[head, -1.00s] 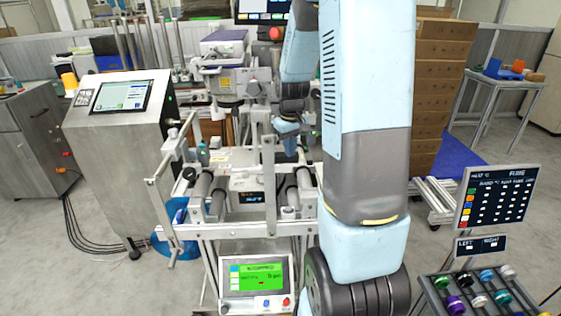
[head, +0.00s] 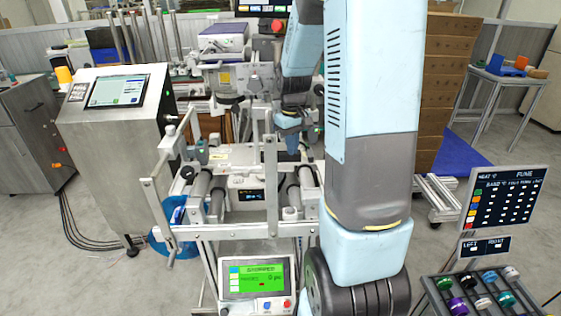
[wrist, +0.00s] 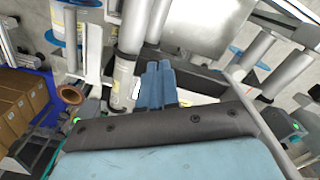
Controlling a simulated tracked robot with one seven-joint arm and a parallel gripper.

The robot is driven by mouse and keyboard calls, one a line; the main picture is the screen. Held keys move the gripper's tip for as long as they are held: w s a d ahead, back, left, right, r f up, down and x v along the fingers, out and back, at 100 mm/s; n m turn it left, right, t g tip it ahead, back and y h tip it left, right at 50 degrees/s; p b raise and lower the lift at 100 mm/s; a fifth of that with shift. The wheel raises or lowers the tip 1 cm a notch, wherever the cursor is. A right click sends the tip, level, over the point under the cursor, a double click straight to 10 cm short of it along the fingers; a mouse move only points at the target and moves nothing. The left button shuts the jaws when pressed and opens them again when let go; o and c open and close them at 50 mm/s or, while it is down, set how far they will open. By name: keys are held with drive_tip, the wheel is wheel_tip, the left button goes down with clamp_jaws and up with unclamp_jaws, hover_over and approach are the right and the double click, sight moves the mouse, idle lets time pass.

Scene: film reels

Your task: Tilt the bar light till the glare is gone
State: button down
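My gripper (head: 288,121) hangs over the back of the roller machine (head: 205,232) in the head view, left of my large blue arm link. In the wrist view its two blue fingers (wrist: 156,84) lie side by side with almost no gap, and I see nothing between them. A dark bar (wrist: 152,55) with a bright white strip beside it lies just past the fingertips. I cannot tell whether this is the bar light, or whether the fingers touch it. Any glare cannot be made out.
A green screen (head: 258,278) reading stopped is at the machine's front. A steel cabinet with a display (head: 117,90) stands left, stacked boxes (head: 447,90) behind right, and a rack of coloured rolls (head: 480,296) at front right. Metal posts (head: 270,175) rise close to my gripper.

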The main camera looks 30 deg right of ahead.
drive_tip(key=shift+w+f, duration=0.1)
drive_tip(key=shift+r, duration=0.3)
drive_tip(key=shift+s+r, duration=0.3)
drive_tip(key=shift+r, duration=1.15)
drive_tip(key=shift+s+a, duration=0.1)
